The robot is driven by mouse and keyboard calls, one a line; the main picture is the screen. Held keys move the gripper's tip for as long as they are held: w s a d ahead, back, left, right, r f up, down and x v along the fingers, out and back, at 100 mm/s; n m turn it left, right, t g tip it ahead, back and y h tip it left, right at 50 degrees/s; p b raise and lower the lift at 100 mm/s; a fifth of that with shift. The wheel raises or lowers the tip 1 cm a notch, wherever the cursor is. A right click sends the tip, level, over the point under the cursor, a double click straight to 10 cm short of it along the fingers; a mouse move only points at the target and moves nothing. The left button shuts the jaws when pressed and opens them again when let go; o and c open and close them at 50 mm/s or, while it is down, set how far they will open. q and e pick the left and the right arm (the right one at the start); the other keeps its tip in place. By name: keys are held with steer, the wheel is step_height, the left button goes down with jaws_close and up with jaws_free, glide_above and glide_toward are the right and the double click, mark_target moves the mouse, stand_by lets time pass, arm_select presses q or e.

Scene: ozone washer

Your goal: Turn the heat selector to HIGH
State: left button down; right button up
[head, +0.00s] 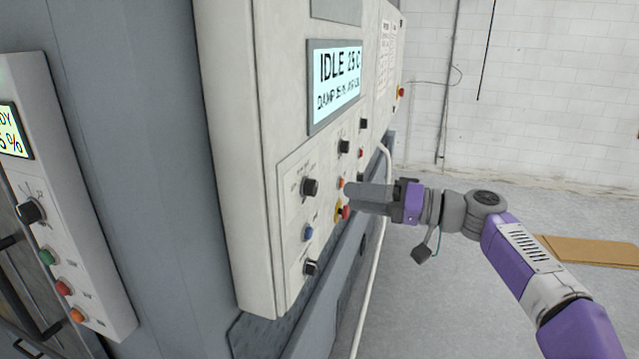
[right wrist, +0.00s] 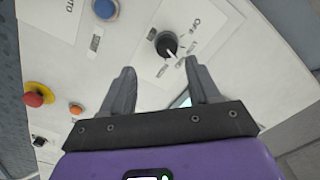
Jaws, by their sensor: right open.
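A black selector knob (head: 310,187) with printed labels around it sits on the white control panel (head: 228,150). I take it as the heat selector, but its title is too small to read. In the right wrist view the knob (right wrist: 167,44) shows a white pointer line, with a label like OFF beside it; the selected setting cannot be read. My right gripper (head: 350,195) is open and empty, in front of the panel and right of the knob in the head view. In the right wrist view its fingertips (right wrist: 159,68) are just below the knob, apparently not touching it. My left gripper is not in view.
Close by are a blue button (head: 308,232), a red emergency stop on yellow (right wrist: 37,95), an orange button (right wrist: 76,109) and a lower knob (head: 311,267). The display (head: 336,85) reads IDLE. A second panel (head: 75,240) stands left. Floor at right is mostly clear.

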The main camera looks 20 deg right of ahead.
mark_target(316, 189)
steer(key=x, duration=0.2)
steer(key=p+x, duration=0.1)
steer(key=x, duration=0.1)
steer(key=r+x, duration=0.1)
steer(key=x, duration=0.1)
steer(key=shift+s+a+p, duration=0.1)
steer(key=shift+a+p, duration=0.2)
steer(key=shift+w+a, duration=0.25)
steer(key=shift+a, duration=0.1)
steer(key=shift+c, duration=0.2)
steer(key=c, duration=1)
